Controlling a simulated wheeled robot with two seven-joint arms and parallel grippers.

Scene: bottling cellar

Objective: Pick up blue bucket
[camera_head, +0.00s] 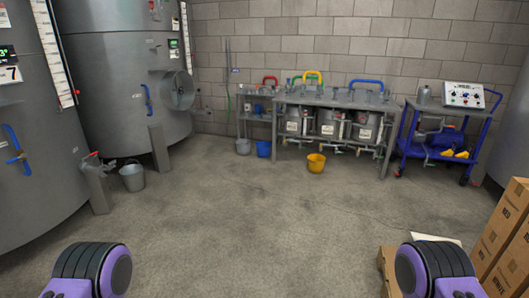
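A small blue bucket (263,149) stands upright on the floor at the back, against the left end of the metal workbench (335,101). It is far across the room from me. A grey bucket (243,147) stands just to its left, and a yellow bucket (316,163) stands to its right, in front of the bench. Only purple and black parts of my two arms show at the bottom left and bottom right corners. Neither of my grippers is in view.
Large steel tanks (115,70) fill the left side, with another grey bucket (132,178) and a pipe stub beside them. A blue cart (440,140) stands at the back right. Cardboard boxes (505,235) are stacked at the right front. The middle floor (245,220) is clear.

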